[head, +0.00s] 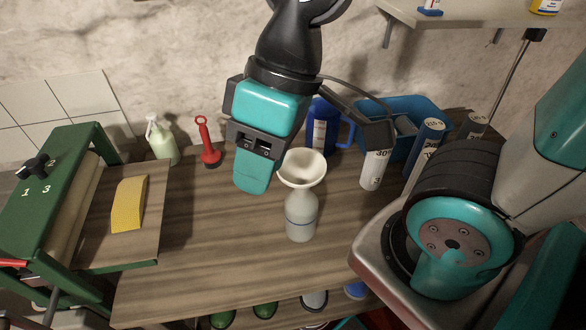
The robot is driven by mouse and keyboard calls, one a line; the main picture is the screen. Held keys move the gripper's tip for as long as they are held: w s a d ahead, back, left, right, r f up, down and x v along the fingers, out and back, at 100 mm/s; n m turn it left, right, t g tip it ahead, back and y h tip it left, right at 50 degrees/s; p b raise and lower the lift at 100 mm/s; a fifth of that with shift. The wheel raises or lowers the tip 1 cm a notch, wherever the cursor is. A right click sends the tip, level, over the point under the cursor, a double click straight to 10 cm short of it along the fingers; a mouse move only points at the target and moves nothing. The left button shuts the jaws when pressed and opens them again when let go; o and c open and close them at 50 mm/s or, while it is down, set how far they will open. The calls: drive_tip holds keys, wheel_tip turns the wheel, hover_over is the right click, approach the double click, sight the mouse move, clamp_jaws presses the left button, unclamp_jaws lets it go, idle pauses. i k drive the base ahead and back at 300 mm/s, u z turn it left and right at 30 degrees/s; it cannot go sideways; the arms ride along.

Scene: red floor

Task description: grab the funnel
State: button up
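The funnel (303,169) is cream-coloured with a wide mouth facing up. It sits upright in the neck of a translucent white bottle (300,224) with a blue line, on the wooden bench. My gripper (317,156) comes down from above and behind. Its teal finger is just left of the funnel's rim and its dark finger is spread out to the right. The fingers look wide apart and hold nothing. Whether the teal finger touches the rim cannot be told from this view.
A red tool (209,154) and pump bottle (162,141) stand left. A green machine (48,200) borders the left. The front bench is clear.

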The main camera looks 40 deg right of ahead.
sight(302, 167)
drive_tip(key=u, duration=0.05)
drive_tip(key=k, duration=0.5)
drive_tip(key=u, duration=2.3)
drive_tip(key=i, duration=1.3)
drive_tip(key=z, duration=3.3)
